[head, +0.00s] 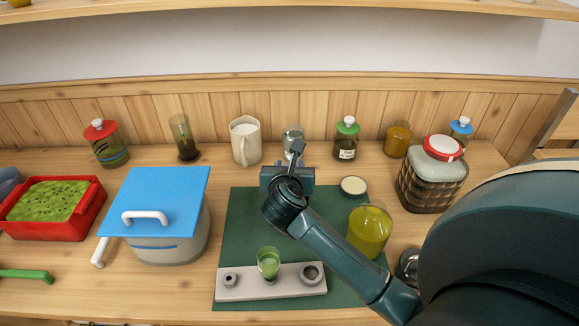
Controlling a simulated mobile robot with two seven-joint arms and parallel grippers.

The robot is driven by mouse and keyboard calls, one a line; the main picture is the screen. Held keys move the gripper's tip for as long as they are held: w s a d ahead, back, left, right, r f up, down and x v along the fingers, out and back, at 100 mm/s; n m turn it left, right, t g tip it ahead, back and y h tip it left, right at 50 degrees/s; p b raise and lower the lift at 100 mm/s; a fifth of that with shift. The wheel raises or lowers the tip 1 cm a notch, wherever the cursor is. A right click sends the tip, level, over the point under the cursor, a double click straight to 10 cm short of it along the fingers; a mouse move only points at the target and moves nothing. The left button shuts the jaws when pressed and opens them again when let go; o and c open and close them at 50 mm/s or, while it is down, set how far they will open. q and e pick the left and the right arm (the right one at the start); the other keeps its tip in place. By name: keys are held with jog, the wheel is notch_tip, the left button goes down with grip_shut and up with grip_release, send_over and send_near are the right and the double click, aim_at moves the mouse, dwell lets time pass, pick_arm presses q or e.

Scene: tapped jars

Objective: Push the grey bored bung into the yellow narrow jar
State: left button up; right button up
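A yellow-green glass jar (370,230) with liquid stands upright at the right of the green mat; it is the yellow jar nearest me. A pale block (285,285) lies at the mat's front edge. On it are a larger grey ring-shaped piece with a dark bore (311,273) at the right and a smaller one (229,279) at the left; I cannot tell which is the bung. My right gripper (288,173) is over the back of the mat, behind both. Its fingers are largely hidden by my wrist, so its opening cannot be told. My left gripper is out of view.
A small green glass (268,263) stands at the block's middle. A round lid (353,186) lies behind the yellow jar. A clear glass jar (293,141), mug (245,141) and amber jar (397,139) line the back. A blue-covered pot (165,243) stands left; a wicker-covered jar (432,178) stands right.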

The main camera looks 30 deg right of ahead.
jog(key=shift+r, duration=0.35)
jog(key=shift+c, duration=0.3)
jog(key=shift+p, duration=0.35)
jog(key=shift+r+p, duration=0.95)
jog(key=shift+r, duration=0.05)
jog(key=shift+r, duration=3.15)
jog(key=shift+d, duration=0.1)
